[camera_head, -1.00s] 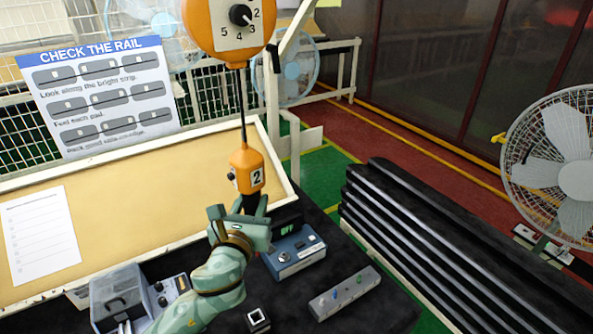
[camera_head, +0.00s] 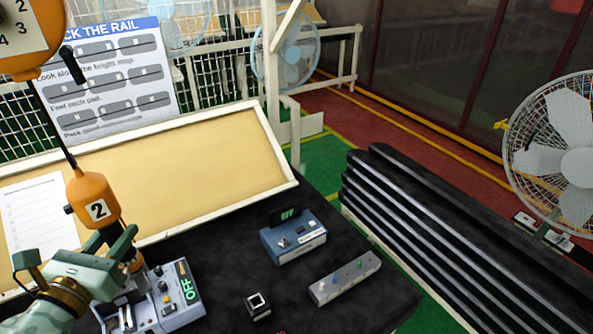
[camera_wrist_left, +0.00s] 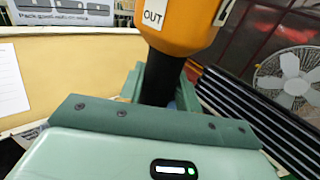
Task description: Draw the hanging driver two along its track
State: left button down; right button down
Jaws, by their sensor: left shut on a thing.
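The hanging driver two (camera_head: 94,200) is an orange tool marked "2" with a black lower part, hung on a dark cable from an orange balancer (camera_head: 28,38) at the top left. The cable and driver lean, with the driver lower right of the balancer. My left gripper (camera_head: 122,246) is shut on the black part below the orange body. In the left wrist view the driver (camera_wrist_left: 182,25) shows an "OUT" label, and its black shaft stands between the green fingers (camera_wrist_left: 158,85). My right gripper is in no view.
Below stand a grey unit reading "OFF" (camera_head: 166,300), a blue box (camera_head: 292,238), a grey strip with coloured pegs (camera_head: 345,280) and a small black-and-white block (camera_head: 258,305). A cream board (camera_head: 190,175) rises behind. Black ribbed trim (camera_head: 430,225) and a fan (camera_head: 560,155) are at right.

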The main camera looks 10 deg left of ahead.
pick_arm(q)
jog(key=s+a+f+b, duration=0.3)
jog(key=s+a+b, duration=0.9)
jog(key=s+a, duration=0.4)
jog(key=shift+s, duration=0.25)
dwell(1.0)
dwell(0.4)
